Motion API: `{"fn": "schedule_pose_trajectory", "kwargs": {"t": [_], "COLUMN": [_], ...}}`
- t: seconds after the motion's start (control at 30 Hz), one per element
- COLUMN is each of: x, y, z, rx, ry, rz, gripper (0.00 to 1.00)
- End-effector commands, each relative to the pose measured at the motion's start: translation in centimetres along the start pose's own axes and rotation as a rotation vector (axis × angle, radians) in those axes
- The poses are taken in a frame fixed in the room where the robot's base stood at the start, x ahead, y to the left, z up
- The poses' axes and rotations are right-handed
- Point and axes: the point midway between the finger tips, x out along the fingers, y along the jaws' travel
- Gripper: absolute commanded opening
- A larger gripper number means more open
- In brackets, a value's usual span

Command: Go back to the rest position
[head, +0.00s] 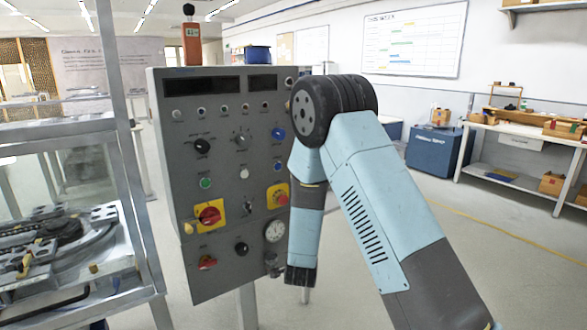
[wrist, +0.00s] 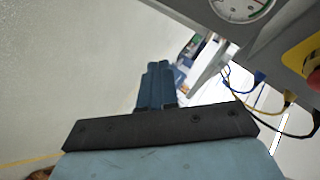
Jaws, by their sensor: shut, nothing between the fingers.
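My arm, light blue and dark grey, is folded in front of the right part of a grey control panel in the head view. Its lower link hangs down beside the panel's right edge, and the fingers cannot be made out there. In the wrist view my gripper (wrist: 155,85) shows as blue-grey fingers close together, with nothing between them. It points past the panel's lower edge, apart from it.
The control panel (head: 222,160) carries knobs, buttons, a red switch on yellow (head: 209,214) and a gauge (head: 275,231). A metal frame bench (head: 70,125) stands at left. A blue chest (head: 436,152) and workbench (head: 520,130) stand at back right. Cables (wrist: 255,92) hang below the panel.

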Motion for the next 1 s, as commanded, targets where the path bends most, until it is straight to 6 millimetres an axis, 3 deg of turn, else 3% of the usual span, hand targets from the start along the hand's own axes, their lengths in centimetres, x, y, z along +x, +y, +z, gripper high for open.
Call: {"fn": "schedule_pose_trajectory", "kwargs": {"t": [0.2, 0.5, 0.77, 1.0], "x": [-3.0, -8.5, -14.4, -20.6], "y": [-4.0, -7.7, -9.6, -9.9], "z": [-4.0, -9.2, -13.6, -17.3], "rx": [-0.052, -0.165, -0.290, -0.418], "ry": [-0.086, -0.202, -0.290, -0.359], "rz": [0.023, 0.042, 0.047, 0.052], "gripper": [0.00, 0.00, 0.00, 0.00]}}
